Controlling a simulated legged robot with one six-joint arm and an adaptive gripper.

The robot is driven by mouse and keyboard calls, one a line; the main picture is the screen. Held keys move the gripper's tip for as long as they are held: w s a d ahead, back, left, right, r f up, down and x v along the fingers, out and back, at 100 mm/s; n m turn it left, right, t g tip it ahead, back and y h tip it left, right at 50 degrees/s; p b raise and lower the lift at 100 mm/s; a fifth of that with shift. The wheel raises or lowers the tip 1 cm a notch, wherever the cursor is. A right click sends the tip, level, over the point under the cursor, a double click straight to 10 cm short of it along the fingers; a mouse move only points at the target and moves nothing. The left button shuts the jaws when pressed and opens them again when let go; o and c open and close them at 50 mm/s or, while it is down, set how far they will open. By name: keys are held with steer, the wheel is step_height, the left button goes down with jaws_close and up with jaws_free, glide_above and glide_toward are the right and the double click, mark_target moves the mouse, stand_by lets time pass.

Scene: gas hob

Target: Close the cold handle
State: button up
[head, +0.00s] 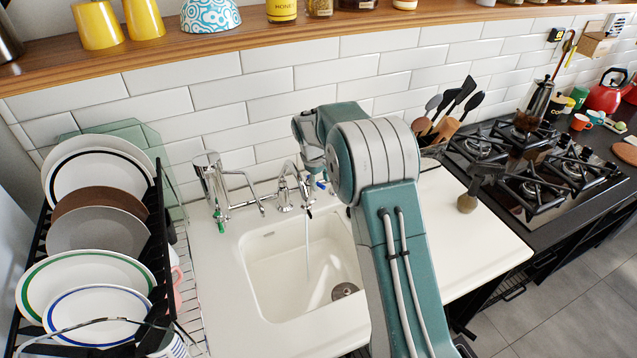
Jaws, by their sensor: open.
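A chrome tap (284,192) stands behind the white sink (275,265), and a thin stream of water runs from its spout into the basin. The cold handle (322,184), a small piece with a blue mark, shows at the tap's right side. My gripper (316,164) is at the end of my arm, close above and beside this handle, with its jaws open. It is small and partly hidden by my own arm, so I cannot tell whether it touches the handle.
A second chrome fixture (211,185) stands left of the tap. A dish rack with plates (95,245) fills the left side. Utensils (440,115) stand at the wall, right of my arm. The gas hob (540,170) is further right.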

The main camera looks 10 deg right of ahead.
steer(key=shift+f, duration=0.45)
jaws_close()
steer(key=shift+s+a+m+g, duration=0.2)
steer(key=shift+a+m, duration=0.25)
steer(key=shift+m, duration=0.6)
steer(key=shift+s+a+m+g, duration=0.15)
steer(key=shift+a+m, duration=0.25)
steer(key=shift+m, duration=0.65)
steer(key=shift+w, duration=0.1)
jaws_free()
steer(key=shift+a, duration=0.1)
